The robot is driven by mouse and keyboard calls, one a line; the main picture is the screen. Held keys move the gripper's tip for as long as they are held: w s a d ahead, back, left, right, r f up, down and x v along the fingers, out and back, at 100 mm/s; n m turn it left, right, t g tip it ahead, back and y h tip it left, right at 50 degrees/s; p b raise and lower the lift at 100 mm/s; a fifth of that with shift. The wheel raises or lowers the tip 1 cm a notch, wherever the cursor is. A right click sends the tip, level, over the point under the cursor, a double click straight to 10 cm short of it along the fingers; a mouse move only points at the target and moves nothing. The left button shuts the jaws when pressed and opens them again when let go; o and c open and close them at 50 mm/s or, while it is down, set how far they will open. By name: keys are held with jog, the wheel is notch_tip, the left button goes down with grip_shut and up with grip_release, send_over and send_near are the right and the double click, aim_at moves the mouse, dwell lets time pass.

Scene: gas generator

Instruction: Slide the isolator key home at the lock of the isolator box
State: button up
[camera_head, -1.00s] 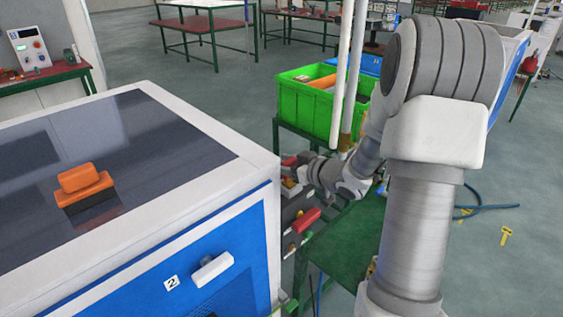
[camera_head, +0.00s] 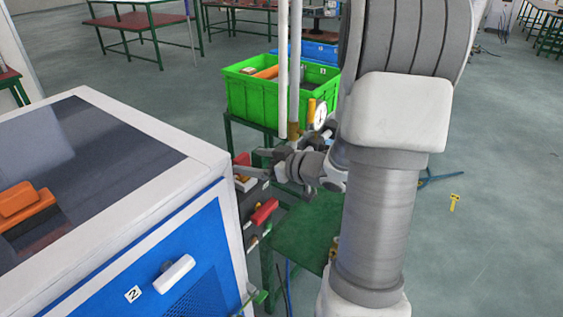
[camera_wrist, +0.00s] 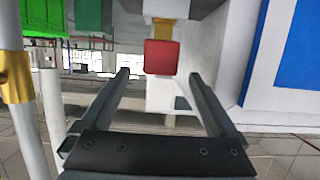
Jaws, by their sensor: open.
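My gripper (camera_head: 250,164) reaches left to the grey panel beside the blue-and-white cabinet. It is open, and in the wrist view (camera_wrist: 157,75) its two fingers stand apart with nothing held. A red block on a brass-coloured stem (camera_wrist: 162,57) shows between and beyond the fingertips, below a grey housing edge. It may be the isolator key; I cannot tell for sure. In the head view the grey panel carries a red handle (camera_head: 264,212) below my gripper and a red part (camera_head: 242,158) beside the fingers. The lock itself cannot be made out.
The blue-and-white cabinet (camera_head: 192,262) stands close on the left, with an orange-handled part (camera_head: 28,205) on top. White vertical pipes and a gauge (camera_head: 320,114) stand just behind my gripper. A green crate (camera_head: 245,97) is further back. A yellow key-shaped item (camera_head: 454,202) lies on the floor.

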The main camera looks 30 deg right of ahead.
jog(key=v, duration=1)
jog(key=shift+p, duration=0.45)
